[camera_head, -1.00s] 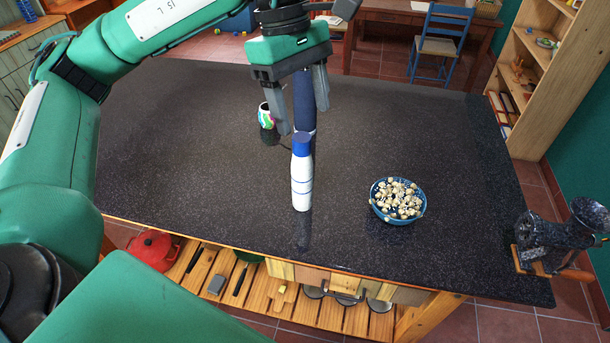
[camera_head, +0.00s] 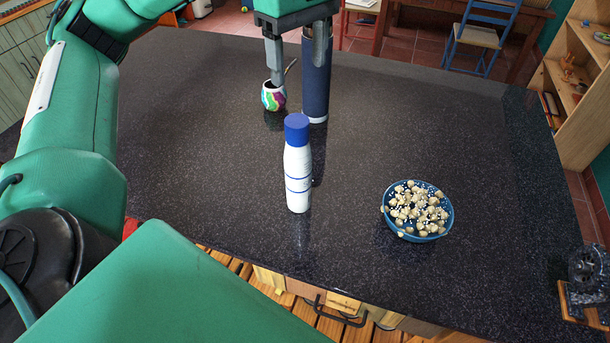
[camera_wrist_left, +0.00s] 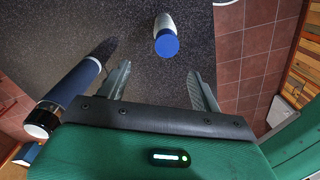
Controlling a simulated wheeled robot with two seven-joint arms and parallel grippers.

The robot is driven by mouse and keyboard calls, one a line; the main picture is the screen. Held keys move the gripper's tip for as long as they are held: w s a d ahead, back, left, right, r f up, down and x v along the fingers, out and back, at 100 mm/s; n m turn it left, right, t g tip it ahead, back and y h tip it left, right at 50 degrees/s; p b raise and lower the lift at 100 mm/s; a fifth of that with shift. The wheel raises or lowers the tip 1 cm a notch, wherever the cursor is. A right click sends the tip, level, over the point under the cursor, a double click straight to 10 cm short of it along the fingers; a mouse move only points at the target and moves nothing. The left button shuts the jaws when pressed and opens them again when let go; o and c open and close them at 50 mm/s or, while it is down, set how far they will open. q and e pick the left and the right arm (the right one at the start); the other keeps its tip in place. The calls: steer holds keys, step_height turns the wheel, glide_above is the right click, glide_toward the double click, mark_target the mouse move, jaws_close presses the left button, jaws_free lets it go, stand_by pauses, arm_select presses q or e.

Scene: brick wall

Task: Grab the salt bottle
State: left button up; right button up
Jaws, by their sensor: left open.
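The salt bottle (camera_head: 298,178) is white with a blue cap and stands upright on the dark speckled counter, near its front edge in the head view. It also shows in the left wrist view (camera_wrist_left: 164,35), seen from above, ahead of the fingers and apart from them. My left gripper (camera_head: 297,70) is open and empty, above and behind the bottle in the head view. In the left wrist view its fingers (camera_wrist_left: 157,82) are spread wide. My right gripper is not in view.
A tall dark blue tumbler (camera_head: 315,80) stands behind the bottle, close to my left fingers. A colourful cup (camera_head: 273,96) is left of it. A blue bowl (camera_head: 447,222) of pale round pieces stands to the right. The counter (camera_head: 210,170) left of the bottle is clear.

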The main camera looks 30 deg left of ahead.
mark_target(296, 120)
arm_select(q)
steer(key=f, duration=0.8)
steer(key=shift+s+p, duration=0.25)
steer(key=shift+p, duration=0.15)
steer(key=shift+s+f, duration=0.15)
steer(key=shift+f, duration=0.25)
steer(key=f, duration=0.1)
steer(key=f+p, duration=0.2)
steer(key=shift+s+f, duration=0.25)
steer(key=shift+d+f, duration=0.1)
steer(key=shift+f, duration=0.55)
jaws_close()
